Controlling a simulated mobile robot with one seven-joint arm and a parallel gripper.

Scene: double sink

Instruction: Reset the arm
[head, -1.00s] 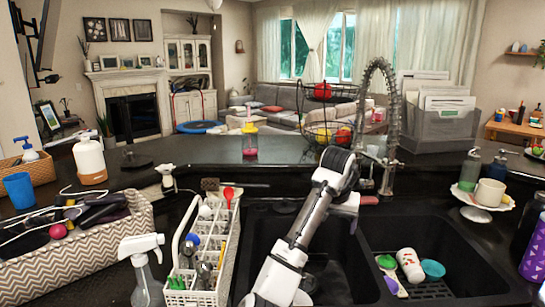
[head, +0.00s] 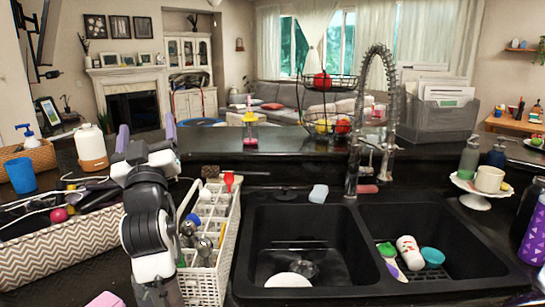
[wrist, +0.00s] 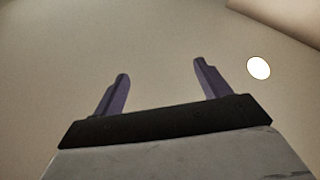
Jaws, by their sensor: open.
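My gripper (head: 146,134) is raised at the left of the head view, above the counter between the patterned bin and the white cutlery caddy. Its two purple fingers point up and stand wide apart with nothing between them. In the wrist view my gripper (wrist: 158,92) is open and empty against a plain pale ceiling or wall, with a round light to its right. My arm is folded upright in front of the caddy and hides part of it and of the counter behind.
The double sink (head: 371,245) is clear of my arm. A white dish (head: 288,280) lies in its left basin; a white cup (head: 410,252) and a teal bowl (head: 432,257) lie in the right. The cutlery caddy (head: 228,250) and patterned bin (head: 60,245) flank my arm closely.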

